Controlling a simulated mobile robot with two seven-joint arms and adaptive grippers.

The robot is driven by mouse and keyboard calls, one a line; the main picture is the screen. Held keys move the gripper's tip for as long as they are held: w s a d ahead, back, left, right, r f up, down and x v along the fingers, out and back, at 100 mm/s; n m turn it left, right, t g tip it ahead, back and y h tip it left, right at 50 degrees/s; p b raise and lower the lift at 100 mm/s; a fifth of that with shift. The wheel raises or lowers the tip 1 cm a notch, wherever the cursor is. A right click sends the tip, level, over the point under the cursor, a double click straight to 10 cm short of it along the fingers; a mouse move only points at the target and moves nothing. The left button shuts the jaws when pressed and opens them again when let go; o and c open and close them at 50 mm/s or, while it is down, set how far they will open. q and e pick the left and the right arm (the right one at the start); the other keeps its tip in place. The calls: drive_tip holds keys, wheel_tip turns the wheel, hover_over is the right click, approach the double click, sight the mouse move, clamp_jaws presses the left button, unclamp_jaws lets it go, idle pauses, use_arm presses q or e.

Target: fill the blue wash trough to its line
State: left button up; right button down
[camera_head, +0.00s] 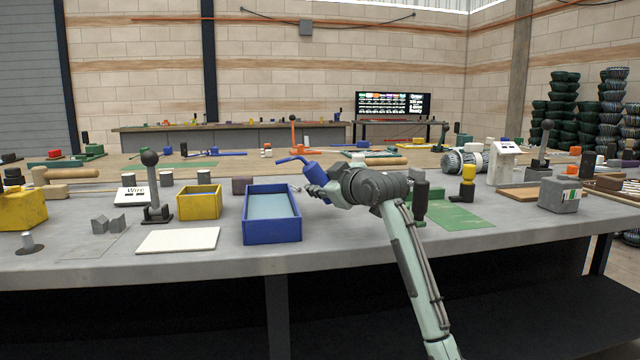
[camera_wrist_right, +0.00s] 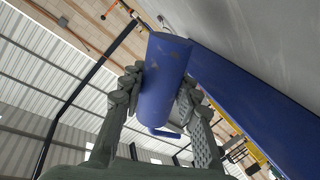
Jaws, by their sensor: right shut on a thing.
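The blue wash trough (camera_head: 272,232) stands on the grey bench, left of centre, with pale blue liquid (camera_head: 270,206) inside below its rim. My right gripper (camera_head: 312,188) is shut on a blue can with a spout (camera_head: 315,172), at the trough's back right. The can's spout points left above the trough's far end. No stream of liquid can be made out. In the right wrist view the can (camera_wrist_right: 164,78) sits between both fingers, and the trough's blue wall (camera_wrist_right: 255,110) runs beside it. The fill line cannot be made out. My left gripper is not in view.
A yellow open box (camera_head: 199,207) stands just left of the trough. A white plate (camera_head: 179,240) lies in front of it, and a black-knobbed lever (camera_head: 153,190) stands further left. A green mat (camera_head: 452,216) and a grey box (camera_head: 559,196) lie to the right.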

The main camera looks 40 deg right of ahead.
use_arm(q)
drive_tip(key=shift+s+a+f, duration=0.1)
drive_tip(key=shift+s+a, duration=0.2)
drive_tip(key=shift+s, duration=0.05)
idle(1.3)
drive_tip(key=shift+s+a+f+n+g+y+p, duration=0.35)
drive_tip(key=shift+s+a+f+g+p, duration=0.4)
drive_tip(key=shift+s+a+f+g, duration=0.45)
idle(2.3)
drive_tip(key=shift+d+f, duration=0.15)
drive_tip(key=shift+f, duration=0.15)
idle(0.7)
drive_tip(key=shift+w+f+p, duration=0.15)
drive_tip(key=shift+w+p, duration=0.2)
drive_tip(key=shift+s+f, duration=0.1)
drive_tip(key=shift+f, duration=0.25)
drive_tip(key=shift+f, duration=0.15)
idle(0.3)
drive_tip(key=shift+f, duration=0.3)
